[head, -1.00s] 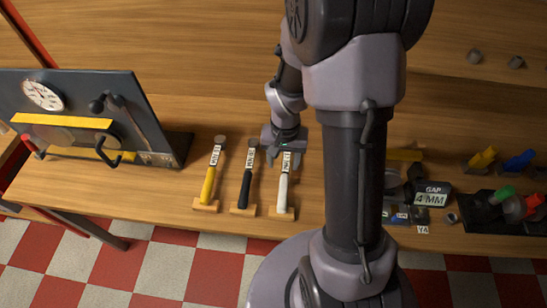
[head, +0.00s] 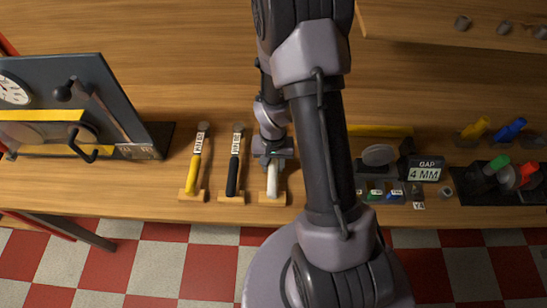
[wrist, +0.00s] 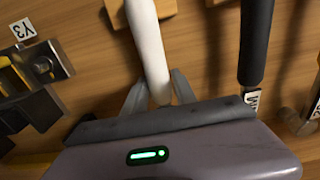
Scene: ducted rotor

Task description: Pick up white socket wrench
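The white socket wrench (head: 272,182) lies with its handle toward the bench's front edge, resting on a small wooden block. In the wrist view its white handle (wrist: 150,50) runs up from between my fingers. My gripper (wrist: 158,78) is over the wrench, one finger on each side of the handle's lower part. The fingers look open, close to the handle; I cannot see firm contact. In the head view my gripper (head: 272,158) covers the wrench's label and head end.
A black wrench (head: 235,170) and a yellow wrench (head: 196,165) lie to the left on similar blocks. A dark panel with a gauge (head: 80,100) stands farther left. A "GAP 4 MM" block (head: 424,173) and small parts lie right of my arm.

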